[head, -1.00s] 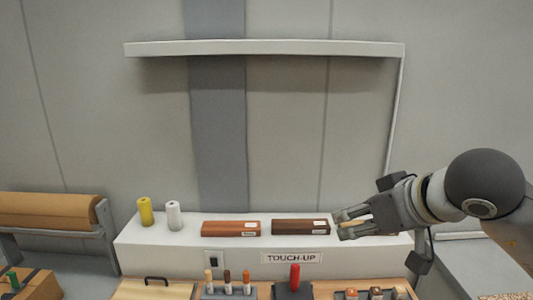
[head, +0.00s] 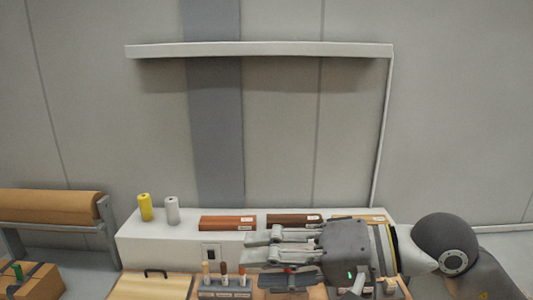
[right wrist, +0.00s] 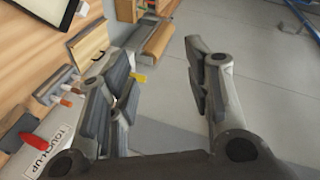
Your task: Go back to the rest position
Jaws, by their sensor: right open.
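My right gripper (head: 256,258) reaches across the front of the touch-up station in the head view, its fingers pointing left. It is open and empty. In the right wrist view its two fingers (right wrist: 155,58) stand wide apart with grey floor between them. In the head view the gripper hides part of the station's middle, including most of the red-handled tool. My left gripper is not in view.
A reddish wood block (head: 228,223) and a dark one (head: 293,219) lie on the white ledge (head: 150,243). Yellow (head: 144,208) and white (head: 171,210) rolls stand left of them. Several markers (head: 225,272) stand in front. A brown roll (head: 45,208) is at far left.

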